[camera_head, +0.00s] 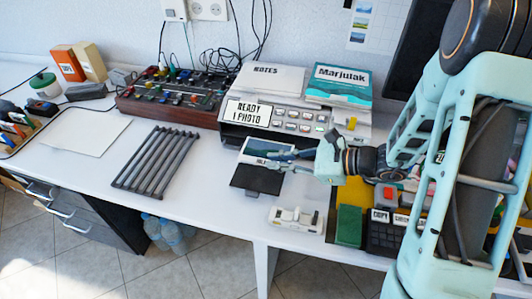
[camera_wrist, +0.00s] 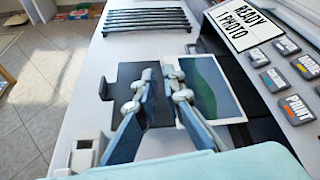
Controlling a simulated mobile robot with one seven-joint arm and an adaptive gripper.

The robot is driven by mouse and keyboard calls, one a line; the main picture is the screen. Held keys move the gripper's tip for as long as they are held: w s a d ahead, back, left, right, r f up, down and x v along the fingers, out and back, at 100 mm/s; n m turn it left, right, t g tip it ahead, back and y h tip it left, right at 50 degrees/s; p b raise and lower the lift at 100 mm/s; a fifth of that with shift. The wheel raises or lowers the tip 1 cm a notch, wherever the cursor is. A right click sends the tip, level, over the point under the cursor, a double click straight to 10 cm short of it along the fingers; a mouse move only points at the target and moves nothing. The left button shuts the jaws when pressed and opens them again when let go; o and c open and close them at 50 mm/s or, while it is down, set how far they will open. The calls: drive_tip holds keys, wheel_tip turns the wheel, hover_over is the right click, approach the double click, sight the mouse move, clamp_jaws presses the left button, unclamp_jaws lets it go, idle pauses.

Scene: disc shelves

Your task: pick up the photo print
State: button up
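The photo print (camera_head: 262,146) is a white-bordered sheet lying near the front of the printer-like unit. In the wrist view the photo print (camera_wrist: 215,84) shows a blue and green landscape. A flat black plate (camera_head: 257,180) lies beside it, and the same plate (camera_wrist: 130,92) is under my left finger in the wrist view. My gripper (camera_head: 277,158) is low over the print and plate. In the wrist view my gripper (camera_wrist: 160,78) has its fingertips a small gap apart, with nothing seen between them. The right finger overlaps the print's near left edge; contact cannot be told.
The unit with the sign (camera_head: 248,113) and small labelled buttons stands just behind the print. A grey slatted rack (camera_head: 155,158) lies to the left. A white device (camera_head: 297,220) and a green block (camera_head: 349,226) are near the front edge. Clear white table lies between rack and plate.

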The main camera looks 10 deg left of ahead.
sight(254, 162)
drive_tip(key=x, duration=0.7)
drive_tip(key=shift+w+a+f+b, duration=0.1)
drive_tip(key=shift+w+f+b, duration=0.15)
drive_tip(key=shift+b, duration=0.1)
drive_tip(key=shift+s, duration=0.1)
drive_tip(key=shift+c, duration=0.5)
clamp_jaws()
drive_tip(key=shift+r, duration=0.1)
